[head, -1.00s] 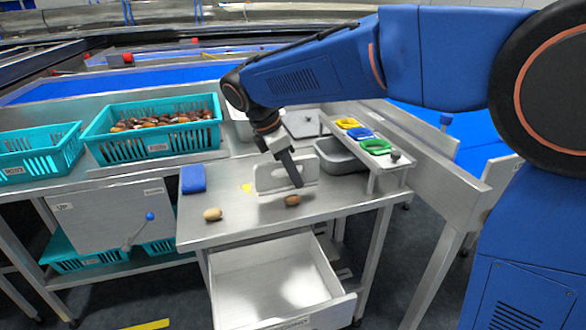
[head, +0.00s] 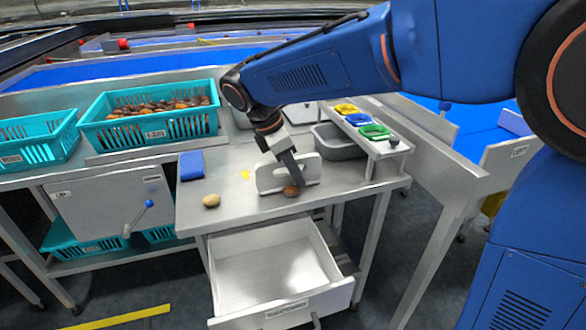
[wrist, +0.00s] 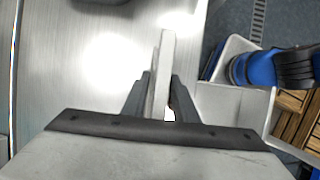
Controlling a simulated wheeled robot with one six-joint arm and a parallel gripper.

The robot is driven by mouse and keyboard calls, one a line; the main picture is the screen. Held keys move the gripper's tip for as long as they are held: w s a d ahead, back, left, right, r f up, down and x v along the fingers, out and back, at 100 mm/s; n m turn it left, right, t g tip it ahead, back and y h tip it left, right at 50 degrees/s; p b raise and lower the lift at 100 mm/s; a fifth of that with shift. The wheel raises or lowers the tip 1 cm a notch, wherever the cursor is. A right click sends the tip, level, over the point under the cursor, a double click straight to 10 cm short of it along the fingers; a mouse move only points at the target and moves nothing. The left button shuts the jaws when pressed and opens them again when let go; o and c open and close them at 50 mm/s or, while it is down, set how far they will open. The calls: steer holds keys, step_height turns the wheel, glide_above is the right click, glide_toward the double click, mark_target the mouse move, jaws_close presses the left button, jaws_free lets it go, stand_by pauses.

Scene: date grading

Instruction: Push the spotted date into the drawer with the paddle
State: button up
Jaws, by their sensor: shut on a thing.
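My gripper (head: 291,170) is shut on the paddle (head: 269,180), a pale upright plate with a slot, low over the steel table. In the wrist view the paddle (wrist: 166,58) shows edge-on between the dark fingers. A brown date (head: 291,191) lies just in front of the paddle, close to the table's front edge; I cannot tell if they touch. A tan date (head: 211,201) lies to the left, apart from the paddle. Spots are too small to make out on either date. The drawer (head: 270,262) below the front edge is pulled open and looks empty.
A blue block (head: 192,164) lies at the table's left. Teal crates (head: 150,133) stand behind left, one full of dates. A grey bin (head: 338,143) and a raised shelf (head: 385,150) with coloured dishes are at the right. The tabletop between the blue block and paddle is mostly clear.

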steer(key=shift+s+d, duration=0.25)
steer(key=shift+s, duration=0.65)
steer(key=shift+s+d, duration=0.3)
steer(key=shift+s, duration=0.65)
steer(key=shift+s+d, duration=0.25)
steer(key=shift+s, duration=0.65)
steer(key=shift+r, duration=2.95)
steer(key=shift+r, duration=0.1)
